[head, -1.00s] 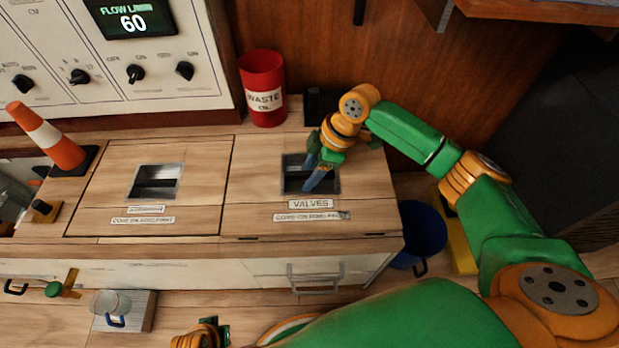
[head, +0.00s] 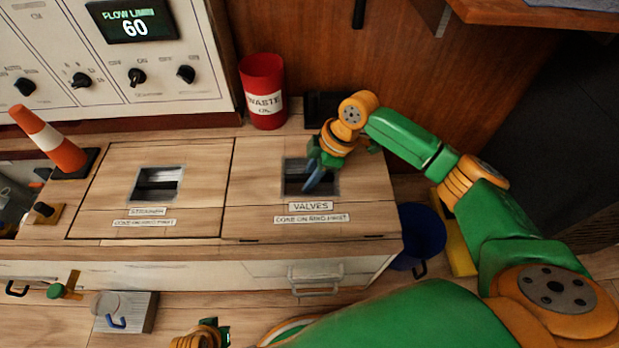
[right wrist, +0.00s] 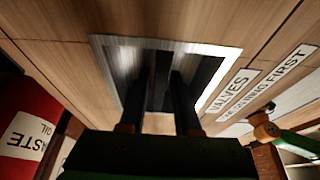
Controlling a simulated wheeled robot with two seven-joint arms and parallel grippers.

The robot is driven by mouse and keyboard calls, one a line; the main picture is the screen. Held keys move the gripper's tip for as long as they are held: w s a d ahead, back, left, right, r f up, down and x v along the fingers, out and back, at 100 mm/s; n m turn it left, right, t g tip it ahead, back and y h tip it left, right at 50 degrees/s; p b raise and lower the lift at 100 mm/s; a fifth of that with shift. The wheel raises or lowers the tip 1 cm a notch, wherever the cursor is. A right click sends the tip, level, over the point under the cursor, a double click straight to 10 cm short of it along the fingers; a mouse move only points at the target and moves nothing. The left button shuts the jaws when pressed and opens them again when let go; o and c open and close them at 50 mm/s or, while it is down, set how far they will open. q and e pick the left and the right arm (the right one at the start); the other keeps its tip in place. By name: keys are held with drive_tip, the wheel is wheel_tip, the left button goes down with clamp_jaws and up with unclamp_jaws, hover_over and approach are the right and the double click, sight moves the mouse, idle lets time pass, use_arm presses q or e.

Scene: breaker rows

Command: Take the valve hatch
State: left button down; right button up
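The valve hatch (head: 255,195) is a wooden lid with a VALVES label, lying flush in the bench top at the right. It has a metal-framed recess (head: 289,190), which also shows in the right wrist view (right wrist: 125,88). My right gripper (head: 314,178) points down into this recess. In the right wrist view its two dark fingers (right wrist: 160,78) reach inside with a gap between them. A dark strip, perhaps a grip bar, shows between the fingers; contact with it cannot be made out. An orange and green part of my other arm shows at the bottom edge, without fingers in sight.
A strainer hatch (head: 105,195) lies closed on the left, beside an orange cone (head: 50,140). A red waste oil can (head: 263,90) stands behind the valve hatch. A blue bucket (head: 421,235) is at the right of the bench. A drawer handle (head: 315,282) juts out at the front.

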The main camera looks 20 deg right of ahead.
clamp_jaws()
drive_tip(key=shift+r, duration=0.1)
idle(1.0)
